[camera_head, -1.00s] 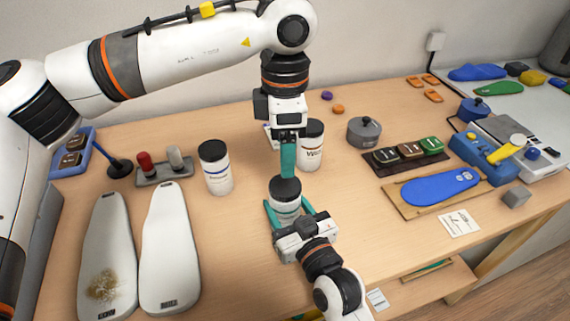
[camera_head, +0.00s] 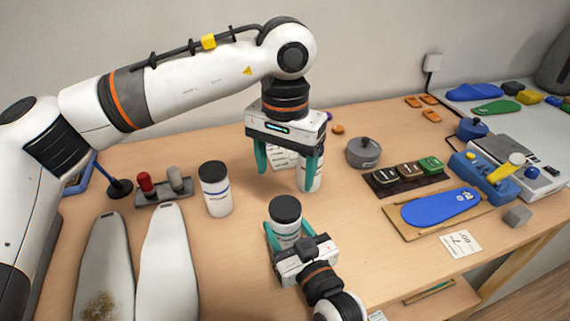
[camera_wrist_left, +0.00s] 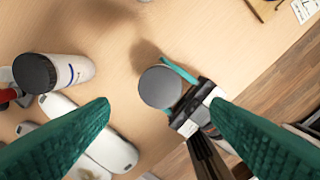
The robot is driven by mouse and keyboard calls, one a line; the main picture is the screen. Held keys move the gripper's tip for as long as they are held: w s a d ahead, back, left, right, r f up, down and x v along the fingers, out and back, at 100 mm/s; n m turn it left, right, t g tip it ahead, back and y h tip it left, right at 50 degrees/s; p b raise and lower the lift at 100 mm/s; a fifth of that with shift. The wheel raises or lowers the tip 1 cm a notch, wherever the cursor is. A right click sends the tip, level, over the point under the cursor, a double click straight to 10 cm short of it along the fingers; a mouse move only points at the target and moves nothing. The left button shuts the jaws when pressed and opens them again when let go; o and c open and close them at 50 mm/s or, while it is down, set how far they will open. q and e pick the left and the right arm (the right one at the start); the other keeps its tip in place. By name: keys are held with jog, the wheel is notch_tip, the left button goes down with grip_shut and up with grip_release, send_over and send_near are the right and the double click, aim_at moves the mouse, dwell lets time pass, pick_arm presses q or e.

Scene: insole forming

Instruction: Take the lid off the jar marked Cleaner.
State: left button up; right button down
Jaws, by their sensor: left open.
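A white jar (camera_head: 286,231) with a dark lid (camera_head: 285,207) stands upright near the front middle; its label cannot be read. My right gripper (camera_head: 287,237) has its teal fingers on either side of this jar's body and appears closed on it. My left gripper (camera_head: 288,168) is open and empty, pointing down above and behind the jar in the head view. In the left wrist view the lid (camera_wrist_left: 160,87) shows below and between my two widely spread left fingers (camera_wrist_left: 160,112), with a gap. The lid sits on the jar.
A similar dark-lidded jar (camera_head: 216,194) stands to the left. Another jar (camera_head: 311,180) is partly hidden behind my left gripper. A grey pot (camera_head: 363,153) and a blue insole (camera_head: 440,207) on a board lie right. White insole forms (camera_head: 166,262) lie left.

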aim_at(285, 206)
pick_arm(q)
jog(key=m, duration=0.4)
jog(key=shift+f, duration=4)
jog(key=shift+c, duration=0.5)
